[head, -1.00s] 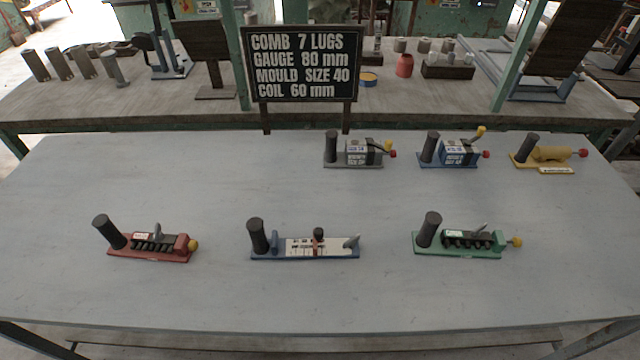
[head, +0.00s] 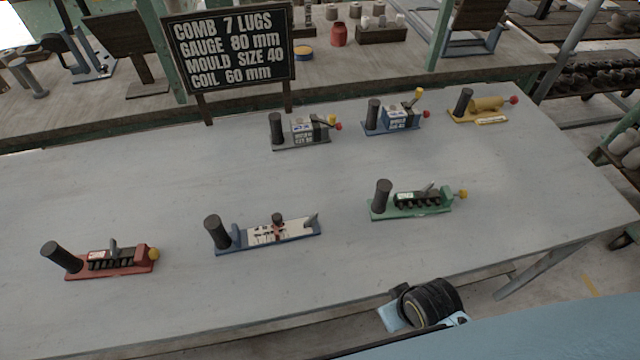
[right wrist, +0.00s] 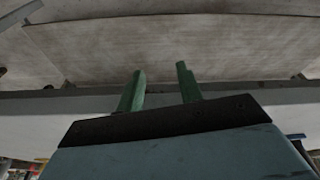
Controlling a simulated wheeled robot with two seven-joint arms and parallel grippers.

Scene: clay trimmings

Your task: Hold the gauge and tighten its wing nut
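The gauge (head: 262,238) is a narrow blue base with a white scale plate and a thick dark upright handle at its left end. It stands at the front middle of the grey table in the head view. A small dark knob on a reddish slider (head: 277,220) sits over the scale, and a grey pointed piece stands at the right end. Which piece is the wing nut is too small to tell. My right gripper (right wrist: 160,68) shows two green fingers apart, with nothing between them, away from the gauge. My left gripper is not in view.
A red comb tool (head: 105,264) stands left of the gauge and a green one (head: 412,205) right. Grey (head: 300,133), blue (head: 392,119) and yellow (head: 483,107) tools stand behind. A sign (head: 230,47) rises at the back. The grey table (head: 330,185) is clear between them.

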